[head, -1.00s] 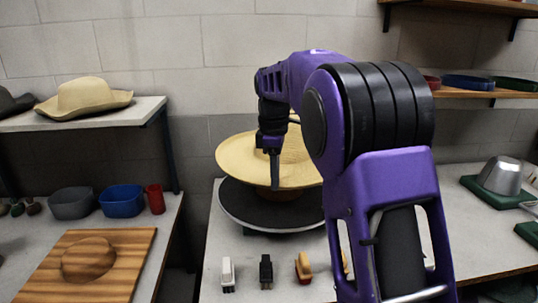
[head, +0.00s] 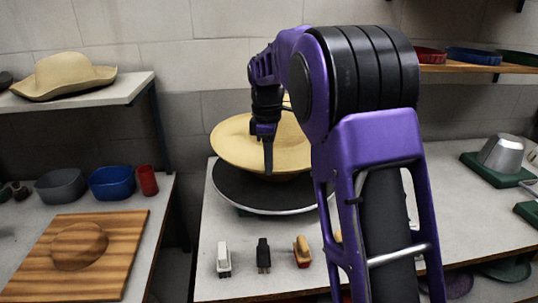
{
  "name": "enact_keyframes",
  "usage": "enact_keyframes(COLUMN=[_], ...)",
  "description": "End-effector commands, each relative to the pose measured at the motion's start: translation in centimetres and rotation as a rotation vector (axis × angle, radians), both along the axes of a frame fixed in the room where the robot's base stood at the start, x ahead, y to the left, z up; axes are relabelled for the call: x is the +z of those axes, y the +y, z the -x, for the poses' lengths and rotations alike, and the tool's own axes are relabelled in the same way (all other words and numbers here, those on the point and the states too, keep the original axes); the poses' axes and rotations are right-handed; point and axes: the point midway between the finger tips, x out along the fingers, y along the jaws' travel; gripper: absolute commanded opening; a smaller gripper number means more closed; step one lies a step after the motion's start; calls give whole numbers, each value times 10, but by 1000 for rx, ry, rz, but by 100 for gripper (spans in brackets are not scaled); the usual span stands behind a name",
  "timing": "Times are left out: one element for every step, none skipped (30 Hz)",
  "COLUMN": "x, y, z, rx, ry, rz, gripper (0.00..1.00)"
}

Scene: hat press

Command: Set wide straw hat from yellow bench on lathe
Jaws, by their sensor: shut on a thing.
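The wide straw hat (head: 235,145) is a broad yellow disc-shaped brim in the middle of the view, partly hidden behind my purple and black arm. My gripper (head: 268,168) points down at the hat's near side and is shut on it. Below the hat is the lathe's round black plate (head: 262,192) with a pale metal rim, on the middle bench. The hat is tilted slightly and sits over the plate; whether it rests on something there is hard to tell. The hat's right side is hidden by my arm.
Small brushes (head: 263,255) stand in front of the plate. On the left are a wooden block board (head: 110,270), bowls (head: 112,182), a red cup (head: 147,180) and a shelf with another straw hat (head: 62,75). A metal form (head: 500,152) on a green base stands at right.

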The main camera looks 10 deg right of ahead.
Motion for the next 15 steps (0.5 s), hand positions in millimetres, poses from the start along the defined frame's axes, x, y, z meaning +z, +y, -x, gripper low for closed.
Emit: enact_keyframes(x=[-4,-7,-10,-12,-16,-20,-22,-25,-28,-30,-32,-36,-38,-40,-44], y=[0,0,0,0,0,0,0,0,0,0,0,0,0,0,0], z=[0,0,0,0,0,0,0,0,0,0,0,0,0,0,0], rx=[0,0,0,0,0,0,0,0,0,0,0,0,0,0,-1], ry=[0,-1,0,0,0,-1,-1,-2,-2,-2,-2,-2,-2,-2,-2], rz=[0,0,0,0,0,0,0,0,1,1,1,1,1,1,1], gripper=[0,0,0,0,0,0,0,0,0,0,0,0,0,0,0])
